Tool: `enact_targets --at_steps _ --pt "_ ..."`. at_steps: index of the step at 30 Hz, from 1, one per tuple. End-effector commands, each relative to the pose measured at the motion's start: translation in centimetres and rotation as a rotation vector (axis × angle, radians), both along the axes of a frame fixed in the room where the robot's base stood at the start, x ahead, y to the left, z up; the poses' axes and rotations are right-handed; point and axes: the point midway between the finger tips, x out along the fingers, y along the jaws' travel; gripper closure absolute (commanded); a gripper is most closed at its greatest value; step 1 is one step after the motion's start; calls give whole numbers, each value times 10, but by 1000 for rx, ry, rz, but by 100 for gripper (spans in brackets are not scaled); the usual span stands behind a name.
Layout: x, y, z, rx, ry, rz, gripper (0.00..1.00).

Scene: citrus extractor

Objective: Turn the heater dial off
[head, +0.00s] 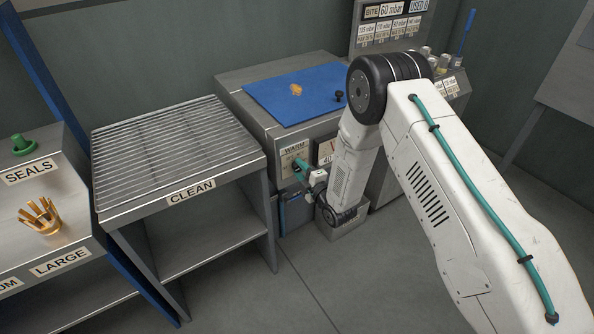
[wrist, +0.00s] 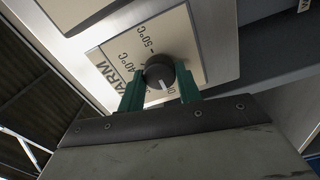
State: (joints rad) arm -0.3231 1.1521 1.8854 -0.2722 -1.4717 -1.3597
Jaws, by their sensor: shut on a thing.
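The heater dial (wrist: 158,73) is a round black knob with a white pointer line. It sits on a cream plate (wrist: 124,50) marked WARM, 40°C and 50°C, with a partly hidden mark starting with O at the lower right. The white line points down in the wrist view, near that O mark; I cannot tell if it lines up exactly. My gripper (wrist: 160,84) is shut on the dial, one green finger on each side. In the head view my gripper (head: 298,170) is at the WARM plate (head: 294,150) on the cabinet front, and the dial is hidden.
The steel cabinet (head: 256,117) carries a blue mat (head: 315,88) with an orange piece and a small black knob on it. A slatted rack (head: 165,150) marked CLEAN stands to the left. The floor (head: 255,302) in front is clear.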

Motion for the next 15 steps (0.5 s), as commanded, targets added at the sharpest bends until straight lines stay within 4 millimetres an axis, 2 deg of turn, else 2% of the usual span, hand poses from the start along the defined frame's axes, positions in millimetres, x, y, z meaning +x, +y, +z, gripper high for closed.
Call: enact_targets --at_steps 10,11,12,13,15 --pt "-2 3 0 -3 -1 9 89" --pt "-2 3 0 -3 -1 9 63" --pt "-2 3 0 -3 -1 9 52" --pt "-2 3 0 -3 -1 8 44" --pt "-1 1 0 -2 0 5 44"
